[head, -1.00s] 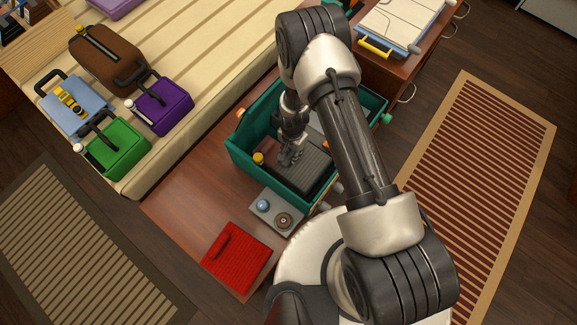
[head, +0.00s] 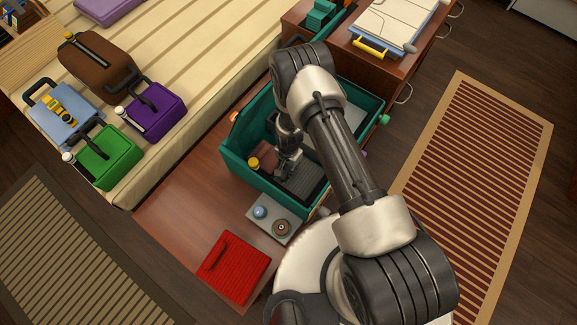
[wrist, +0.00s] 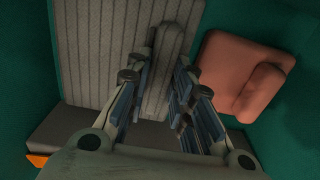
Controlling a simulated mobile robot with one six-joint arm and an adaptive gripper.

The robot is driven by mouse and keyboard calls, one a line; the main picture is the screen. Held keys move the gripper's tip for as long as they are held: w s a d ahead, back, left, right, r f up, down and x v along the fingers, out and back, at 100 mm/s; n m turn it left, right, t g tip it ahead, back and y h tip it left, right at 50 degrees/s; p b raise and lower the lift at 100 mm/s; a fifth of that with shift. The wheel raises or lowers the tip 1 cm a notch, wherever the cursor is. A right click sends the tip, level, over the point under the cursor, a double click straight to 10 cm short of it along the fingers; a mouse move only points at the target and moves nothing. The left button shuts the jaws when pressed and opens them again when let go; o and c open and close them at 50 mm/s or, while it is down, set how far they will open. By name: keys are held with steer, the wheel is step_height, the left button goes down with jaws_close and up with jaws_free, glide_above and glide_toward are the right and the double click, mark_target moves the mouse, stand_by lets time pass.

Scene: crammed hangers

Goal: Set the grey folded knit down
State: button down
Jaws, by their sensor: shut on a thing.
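The grey folded knit (head: 308,181) is ribbed and lies low inside the teal crate (head: 239,170), towards its front right. My gripper (head: 288,170) reaches down into the crate and is shut on the knit's raised ridge. In the wrist view the grey folded knit (wrist: 100,50) shows as a ribbed panel, with its ridge between the fingers of my gripper (wrist: 160,105). Whether its underside rests on the crate floor is hidden.
A reddish-brown folded piece (wrist: 235,75) lies beside the knit in the crate. A darker grey piece (wrist: 65,135) runs along the wrist view's lower edge. A grey tray (head: 274,232) with two round items and a red folded knit (head: 234,267) lie on the wooden surface in front.

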steer(key=c, duration=1.4)
jaws_free()
steer(key=shift+f, duration=0.1)
step_height(320, 180, up, 12)
steer(key=p, duration=0.4)
